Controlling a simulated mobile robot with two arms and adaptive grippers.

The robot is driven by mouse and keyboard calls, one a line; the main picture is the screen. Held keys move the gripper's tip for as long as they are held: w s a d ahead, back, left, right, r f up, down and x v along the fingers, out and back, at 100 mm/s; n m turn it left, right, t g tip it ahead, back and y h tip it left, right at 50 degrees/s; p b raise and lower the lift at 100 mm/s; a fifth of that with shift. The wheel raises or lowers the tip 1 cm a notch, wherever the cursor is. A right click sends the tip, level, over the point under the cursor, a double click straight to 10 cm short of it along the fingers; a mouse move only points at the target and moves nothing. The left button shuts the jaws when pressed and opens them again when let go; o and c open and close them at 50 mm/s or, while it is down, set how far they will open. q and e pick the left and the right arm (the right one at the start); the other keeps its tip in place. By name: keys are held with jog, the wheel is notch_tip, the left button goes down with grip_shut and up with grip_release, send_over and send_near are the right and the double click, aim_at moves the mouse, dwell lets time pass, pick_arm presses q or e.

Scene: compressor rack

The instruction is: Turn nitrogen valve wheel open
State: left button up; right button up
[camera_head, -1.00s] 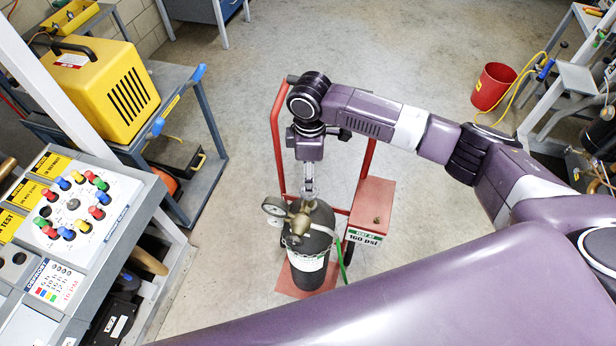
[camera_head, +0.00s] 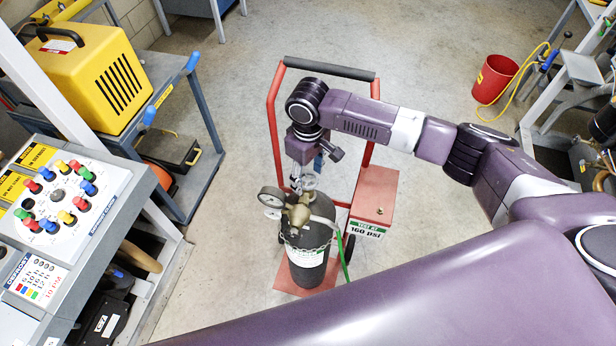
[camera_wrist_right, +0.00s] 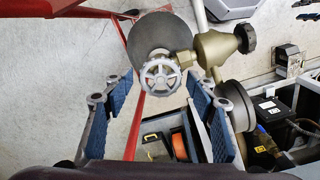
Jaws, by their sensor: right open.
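The grey nitrogen valve wheel (camera_wrist_right: 160,77) sits on top of the dark cylinder (camera_head: 308,268). In the right wrist view it lies between and just beyond the fingertips, with gaps on both sides. My right gripper (camera_wrist_right: 158,98) is open, its blue-padded fingers apart and empty. In the head view my right gripper (camera_head: 306,175) hangs just above the cylinder top and partly hides the wheel. A brass regulator (camera_head: 299,212) with round gauges (camera_head: 271,197) is mounted beside the valve. My left gripper is not in view.
The cylinder stands on a red hand cart (camera_head: 272,150) with a red box (camera_head: 374,193) at its right. A green hose (camera_head: 345,258) runs beside the cylinder. A control panel (camera_head: 60,205) and yellow machine (camera_head: 95,75) are at left. Open floor lies behind.

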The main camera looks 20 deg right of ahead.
jog(key=m+p, duration=0.2)
jog(key=r+m+p, duration=0.1)
jog(key=m+p, duration=0.1)
jog(key=p, duration=0.1)
jog(key=shift+s, duration=0.15)
jog(key=shift+f+m+b, duration=0.45)
jog(key=shift+m, duration=0.45)
jog(key=m, duration=0.4)
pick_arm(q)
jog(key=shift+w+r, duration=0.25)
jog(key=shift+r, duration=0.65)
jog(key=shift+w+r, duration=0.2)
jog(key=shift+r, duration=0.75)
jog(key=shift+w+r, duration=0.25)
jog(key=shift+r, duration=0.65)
pick_arm(e)
jog(key=shift+m, duration=1.8)
jog(key=shift+c, duration=0.4)
jog(key=c, duration=0.8)
